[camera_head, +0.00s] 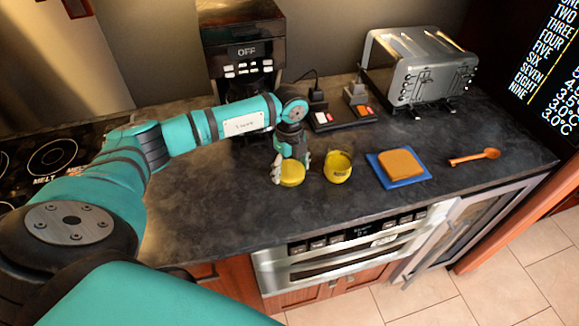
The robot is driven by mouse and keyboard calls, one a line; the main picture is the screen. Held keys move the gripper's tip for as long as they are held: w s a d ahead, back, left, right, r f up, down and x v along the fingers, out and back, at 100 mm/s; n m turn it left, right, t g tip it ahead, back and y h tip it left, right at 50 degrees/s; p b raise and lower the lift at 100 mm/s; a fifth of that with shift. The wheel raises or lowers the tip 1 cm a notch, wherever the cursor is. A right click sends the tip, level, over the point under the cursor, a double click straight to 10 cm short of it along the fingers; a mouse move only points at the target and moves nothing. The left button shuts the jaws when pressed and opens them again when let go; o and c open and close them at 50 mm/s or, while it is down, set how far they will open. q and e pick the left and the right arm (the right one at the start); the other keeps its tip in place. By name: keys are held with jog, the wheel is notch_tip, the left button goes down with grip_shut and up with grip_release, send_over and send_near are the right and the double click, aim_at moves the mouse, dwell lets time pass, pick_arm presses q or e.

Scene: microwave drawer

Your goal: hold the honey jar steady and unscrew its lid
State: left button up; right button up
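The honey jar (338,167) stands upright on the dark counter, yellow, with its top apparently uncovered. A round yellow lid (292,175) is apart from the jar, to its left. My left gripper (291,168) points down over the lid, with a finger at each side of it, and looks shut on it. I cannot tell whether the lid touches the counter. No gripper is at the jar. My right gripper is out of view.
A slice of bread (401,163) lies on a blue board (384,180) right of the jar, then a wooden spoon (474,157). A toaster (420,72), a coffee machine (243,45) and a black stand (343,121) are behind. An oven (352,247) is below the front edge.

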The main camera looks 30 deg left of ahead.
aim_at(290, 170)
pick_arm(q)
jog(key=o, duration=0.3)
jog(key=shift+r, duration=0.1)
jog(key=shift+r+b, duration=1.25)
jog(key=shift+r, duration=4.8)
jog(key=shift+f, duration=0.1)
